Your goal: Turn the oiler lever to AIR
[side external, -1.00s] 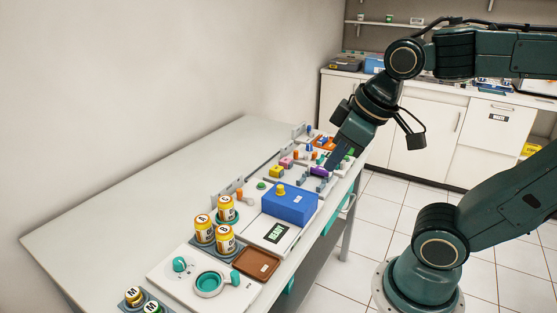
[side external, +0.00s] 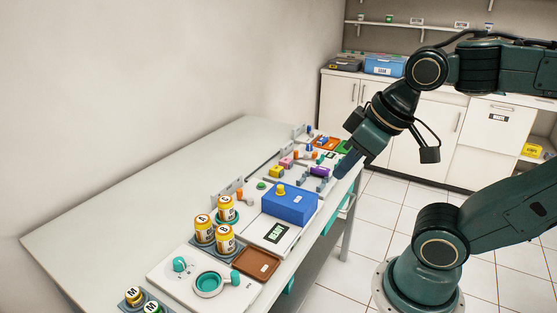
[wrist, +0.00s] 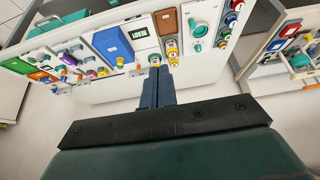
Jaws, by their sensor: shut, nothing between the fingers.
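I cannot tell for sure which control is the oiler lever, and no AIR mark is readable. A teal knob (side external: 180,264) sits on a white panel at the near end of the bench, and it also shows in the wrist view (wrist: 200,29). A small orange handle (side external: 240,195) stands behind the blue box. My gripper (side external: 342,174) is shut and empty, pointing down by the bench's right edge, past the blue box and apart from the teal knob.
The blue box (side external: 290,203) with a yellow knob and a READY display (side external: 277,233) stand mid-bench. Yellow jars (side external: 225,238), a brown tray (side external: 256,263) and a teal ring (side external: 208,284) are nearer. Small coloured parts crowd the far end. The bench's left side (side external: 130,215) is clear.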

